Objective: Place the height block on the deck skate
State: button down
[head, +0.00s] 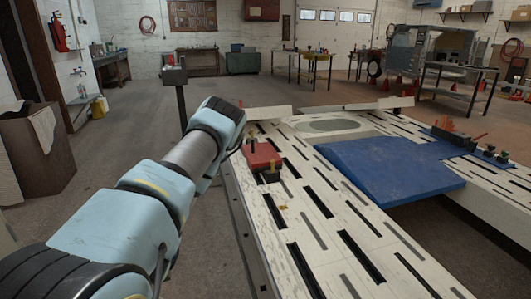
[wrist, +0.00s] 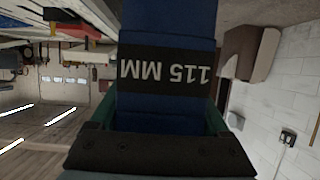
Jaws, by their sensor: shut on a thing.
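A blue block with a black band reading "115 MM", the height block (wrist: 165,110), fills the middle of the wrist view. The lettering appears upside down. My gripper (wrist: 163,122) is shut on it, with a greenish finger edge at each side. In the head view the gripper and block are hidden behind my own arm. A low red piece with dark parts, which looks like the deck skate (head: 262,157), sits on the slotted pale deck just right of my arm's end.
The slotted frame bench (head: 315,205) fills the right foreground. A blue panel (head: 390,170) lies across its middle, with small dark fittings (head: 490,152) beyond it. A post-mounted stand (head: 178,85) rises behind my arm. The floor at left is open.

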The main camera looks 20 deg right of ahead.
aim_at(267, 150)
jog(key=i+z, duration=0.1)
jog(key=i, duration=0.5)
jog(key=i+z, duration=0.1)
jog(key=i, duration=0.55)
jog(key=i+z, duration=0.1)
jog(key=i, duration=0.5)
jog(key=i+z, duration=0.1)
jog(key=i, duration=0.55)
jog(key=i+j+z, duration=0.1)
jog(key=i, duration=0.5)
jog(key=i+j+z, duration=0.1)
jog(key=i+j, duration=0.2)
jog(key=i, duration=0.3)
